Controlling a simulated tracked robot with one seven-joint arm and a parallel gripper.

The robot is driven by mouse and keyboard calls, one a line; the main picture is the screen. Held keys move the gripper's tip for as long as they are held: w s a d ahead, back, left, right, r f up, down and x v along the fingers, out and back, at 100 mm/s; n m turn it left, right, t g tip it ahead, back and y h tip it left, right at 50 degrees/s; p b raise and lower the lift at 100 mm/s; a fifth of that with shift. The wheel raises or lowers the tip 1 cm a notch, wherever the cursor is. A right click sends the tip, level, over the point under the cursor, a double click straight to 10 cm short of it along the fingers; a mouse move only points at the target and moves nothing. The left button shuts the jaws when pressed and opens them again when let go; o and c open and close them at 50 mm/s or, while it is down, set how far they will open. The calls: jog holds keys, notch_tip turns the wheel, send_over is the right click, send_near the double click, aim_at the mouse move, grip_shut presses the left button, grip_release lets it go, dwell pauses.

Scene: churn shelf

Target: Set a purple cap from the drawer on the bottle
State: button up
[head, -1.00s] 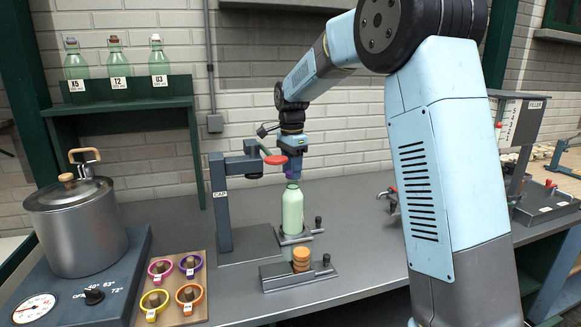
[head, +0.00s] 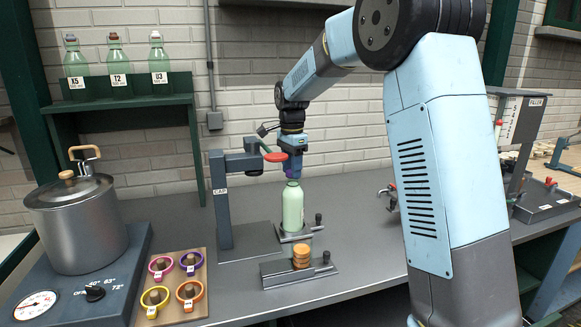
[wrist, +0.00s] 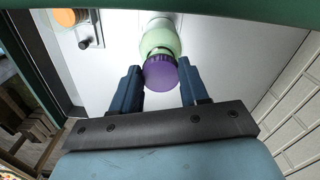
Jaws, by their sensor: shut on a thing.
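The green bottle (head: 292,208) stands upright on a small metal plate in front of the capping stand labelled CAP (head: 222,205). My gripper (head: 292,174) is directly above the bottle's mouth and points down. It is shut on a purple cap, which shows between the two blue fingers in the wrist view (wrist: 160,75). In that view the bottle (wrist: 158,38) lies right behind the cap. The cap is at or just above the bottle's mouth; I cannot tell whether they touch. The drawer cannot be made out.
A stack of orange discs (head: 301,257) stands on a holder in front of the bottle. The stand's red-handled lever (head: 274,156) is close beside my gripper. A wooden board with coloured rings (head: 174,290) and a steel pot (head: 78,225) stand at left.

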jog(key=o, duration=1.1)
jog(key=shift+c, duration=0.8)
jog(key=shift+r, duration=3.5)
